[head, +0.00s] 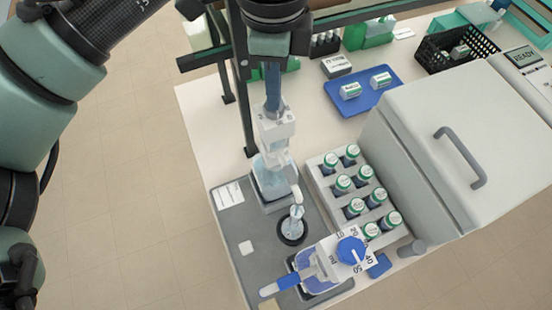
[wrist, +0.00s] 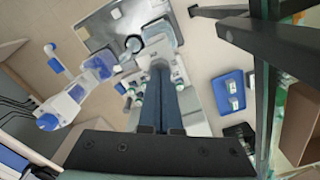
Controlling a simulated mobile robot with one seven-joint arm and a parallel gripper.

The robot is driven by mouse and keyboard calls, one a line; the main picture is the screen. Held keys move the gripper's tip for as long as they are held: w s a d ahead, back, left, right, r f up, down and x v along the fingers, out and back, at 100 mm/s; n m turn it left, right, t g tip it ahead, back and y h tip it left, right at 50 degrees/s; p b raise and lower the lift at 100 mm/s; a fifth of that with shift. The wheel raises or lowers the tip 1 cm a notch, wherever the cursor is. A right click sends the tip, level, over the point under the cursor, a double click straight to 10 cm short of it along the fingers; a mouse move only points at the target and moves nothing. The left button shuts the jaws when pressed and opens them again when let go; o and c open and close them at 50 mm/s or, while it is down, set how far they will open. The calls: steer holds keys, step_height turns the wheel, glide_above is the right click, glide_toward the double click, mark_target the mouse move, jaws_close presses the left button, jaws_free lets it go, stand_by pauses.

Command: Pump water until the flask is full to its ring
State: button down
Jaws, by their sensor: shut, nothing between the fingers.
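A clear bottle (head: 272,178) with a white pump head (head: 276,132) stands upright on the grey tray at the middle. Its white spout (head: 297,192) points over a small clear flask (head: 293,226), which sits in a dark round holder (head: 291,236). The flask looks bluish inside, but its water level and ring are too small to tell. My gripper (head: 273,112) points down with its blue fingers together and empty, at the top of the pump head. I cannot tell whether they touch. In the wrist view the fingers (wrist: 163,70) reach toward the white pump.
A blue-and-white dispenser (head: 318,266) with a blue knob stands in front of the flask. A rack (head: 323,172) of green-capped bottles is to the right, beside a large grey machine (head: 465,130). A dark frame post (head: 242,90) rises close left of my gripper.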

steer(key=shift+f+b, duration=0.7)
steer(key=shift+f, duration=0.9)
steer(key=shift+s+f, duration=0.1)
step_height(320, 180, up, 6)
steer(key=p, duration=0.5)
steer(key=shift+p, duration=0.35)
stand_by(0.9)
steer(key=shift+f+b, duration=1.75)
steer(key=shift+f, duration=1.25)
